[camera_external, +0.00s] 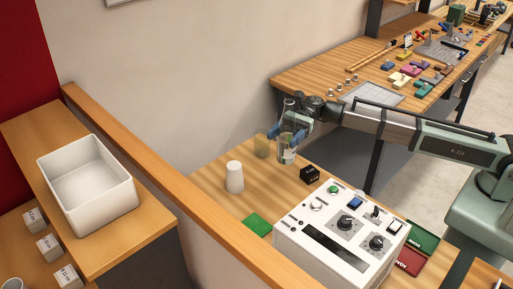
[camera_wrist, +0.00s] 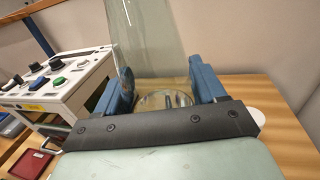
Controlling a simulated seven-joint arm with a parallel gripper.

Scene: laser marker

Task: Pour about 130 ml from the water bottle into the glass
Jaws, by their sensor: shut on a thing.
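The clear water bottle (camera_external: 286,149) is upright in the external view, its narrow neck above my gripper and its base at or just over the wooden table. My gripper (camera_external: 288,133) is shut on it from the right. In the wrist view the clear bottle (camera_wrist: 145,40) stands between the blue fingers of my gripper (camera_wrist: 160,92). The glass (camera_external: 262,147), a clear, faintly yellowish tumbler, stands upright on the table just left of the bottle, apart from it. The water level in the bottle is hard to make out.
A white cup (camera_external: 234,177) stands left of the glass. A small black box (camera_external: 310,174) and a white control panel (camera_external: 330,240) stand in front of the bottle. A green pad (camera_external: 257,225) lies near the wooden ledge (camera_external: 170,169). The wall is close behind.

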